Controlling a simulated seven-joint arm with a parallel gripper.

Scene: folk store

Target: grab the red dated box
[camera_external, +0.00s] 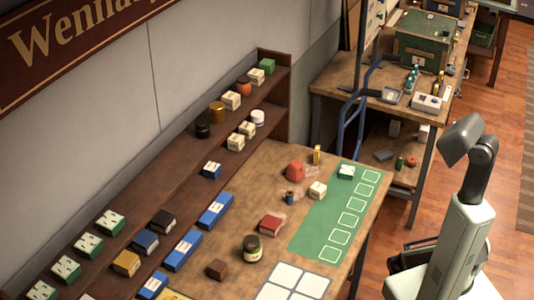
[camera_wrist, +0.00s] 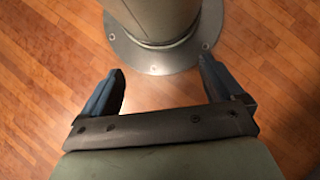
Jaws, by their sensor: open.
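A small red box (camera_external: 270,223) with a pale label on its side lies on the wooden table in the external view, left of the green mat. Any date on it is too small to read. My gripper (camera_wrist: 161,68) shows in the wrist view with its two fingers wide apart and nothing between them. Below it are the wood floor and my own base. In the external view my arm stands right of the table, well away from the red box. The red box is not in the wrist view.
A rounded red item (camera_external: 295,171), a cream box (camera_external: 317,190) and a dark jar (camera_external: 252,248) stand near the red box. A brown block (camera_external: 216,269) is front left. The green mat (camera_external: 308,238) is mostly bare. Shelves (camera_external: 210,183) with several boxes line the wall.

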